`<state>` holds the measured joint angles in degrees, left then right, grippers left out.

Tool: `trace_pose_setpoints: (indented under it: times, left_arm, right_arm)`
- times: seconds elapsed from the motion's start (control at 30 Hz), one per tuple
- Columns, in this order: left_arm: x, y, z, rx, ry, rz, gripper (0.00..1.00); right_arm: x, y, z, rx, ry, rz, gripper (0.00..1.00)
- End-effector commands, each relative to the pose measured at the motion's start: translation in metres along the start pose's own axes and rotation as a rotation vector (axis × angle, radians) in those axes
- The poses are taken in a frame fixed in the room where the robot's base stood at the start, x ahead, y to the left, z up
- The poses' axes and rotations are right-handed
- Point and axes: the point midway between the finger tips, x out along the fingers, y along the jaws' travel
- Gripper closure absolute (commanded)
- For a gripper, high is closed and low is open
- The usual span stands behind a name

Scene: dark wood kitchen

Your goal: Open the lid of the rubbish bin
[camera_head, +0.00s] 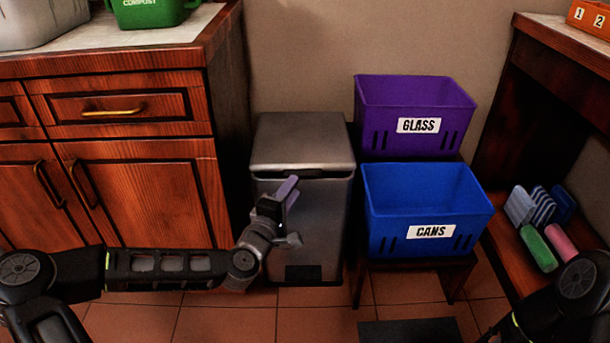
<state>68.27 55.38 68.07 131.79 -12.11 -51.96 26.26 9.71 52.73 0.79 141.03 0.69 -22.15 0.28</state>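The rubbish bin (325,219) is a grey metal box on the floor between the wooden cabinet and the coloured crates. Its lid (302,142) lies flat on top, with a dark slot below its front edge. My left gripper (290,213) is in front of the bin's upper front, below the lid's edge, and hides part of the front. Its two fingers look spread apart with nothing between them. I cannot tell whether it touches the bin. My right arm shows at the lower right corner, but its gripper is out of view.
A purple GLASS crate (412,97) and a blue CANS crate (408,214) stand close on the bin's right. The wooden cabinet (142,190) is close on its left. A shelf on the right holds cloths and rolls (537,247). A dark mat (408,331) lies in front.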

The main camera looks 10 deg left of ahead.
Motion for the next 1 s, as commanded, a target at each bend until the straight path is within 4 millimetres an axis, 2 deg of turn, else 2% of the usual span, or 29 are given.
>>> trace_pose_setpoints:
  times: [0.17, 0.5, 0.63, 0.87, 1.0]
  left_arm:
    - [0.018, -0.003, 0.001, -0.001, -0.002, 0.002, 0.71]
    - [0.067, -0.003, 0.001, -0.001, -0.002, 0.0, 0.71]
    - [0.074, -0.001, 0.001, 0.0, -0.001, 0.0, 0.71]
    - [0.075, -0.001, 0.001, 0.001, -0.001, -0.001, 0.71]
    - [0.075, -0.001, 0.001, 0.0, -0.001, -0.001, 0.81]
  right_arm:
    - [0.008, 0.003, 0.0, 0.001, 0.001, -0.001, 0.64]
    - [0.023, 0.009, -0.002, 0.003, 0.001, -0.005, 0.64]
    - [0.023, 0.009, -0.003, 0.003, 0.002, -0.005, 0.64]
    - [0.023, 0.009, -0.003, 0.003, 0.002, -0.005, 0.64]
    - [0.023, 0.009, -0.003, 0.003, 0.002, -0.005, 0.64]
